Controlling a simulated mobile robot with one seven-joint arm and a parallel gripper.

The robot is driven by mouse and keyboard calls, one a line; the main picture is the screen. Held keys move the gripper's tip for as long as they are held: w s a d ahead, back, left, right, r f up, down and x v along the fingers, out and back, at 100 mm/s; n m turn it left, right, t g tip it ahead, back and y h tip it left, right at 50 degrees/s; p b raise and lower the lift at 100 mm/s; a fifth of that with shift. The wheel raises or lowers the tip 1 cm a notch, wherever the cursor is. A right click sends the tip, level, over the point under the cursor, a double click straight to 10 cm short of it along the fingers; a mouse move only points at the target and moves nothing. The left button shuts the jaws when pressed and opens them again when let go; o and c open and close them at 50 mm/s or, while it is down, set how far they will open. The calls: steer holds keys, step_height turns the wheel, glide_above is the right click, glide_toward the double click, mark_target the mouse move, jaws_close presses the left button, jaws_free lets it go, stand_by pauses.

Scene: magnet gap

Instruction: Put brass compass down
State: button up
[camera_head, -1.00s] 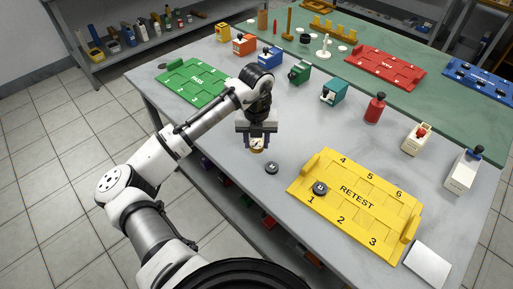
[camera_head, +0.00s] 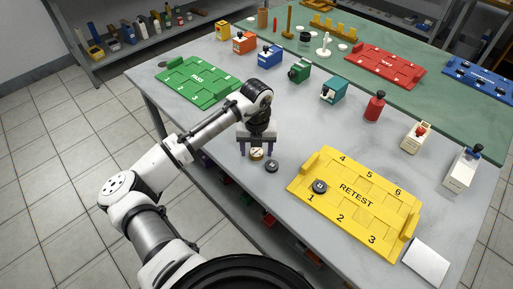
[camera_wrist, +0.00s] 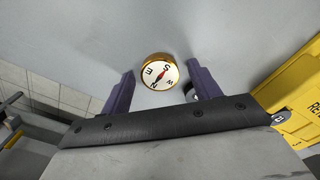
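The brass compass (camera_head: 257,154) lies face up on the grey bench near its front edge. In the wrist view the compass (camera_wrist: 160,72) shows a gold rim, a white dial and a red needle. My gripper (camera_head: 257,149) is open around the compass. In the wrist view my gripper (camera_wrist: 160,69) has a finger on each side, with bare bench showing between each finger and the rim.
A dark disc (camera_head: 271,166) lies just right of the compass, partly hidden by a finger in the wrist view. The yellow RETEST tray (camera_head: 372,222) holds another dark disc (camera_head: 319,186). A green tray (camera_head: 212,93) stands at left. Coloured blocks line the bench behind.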

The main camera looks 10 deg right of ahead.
mark_target(257, 151)
steer(key=shift+r, duration=0.1)
step_height(257, 151, up, 12)
steer(key=b, duration=0.2)
stand_by(0.3)
steer(key=shift+r, duration=0.15)
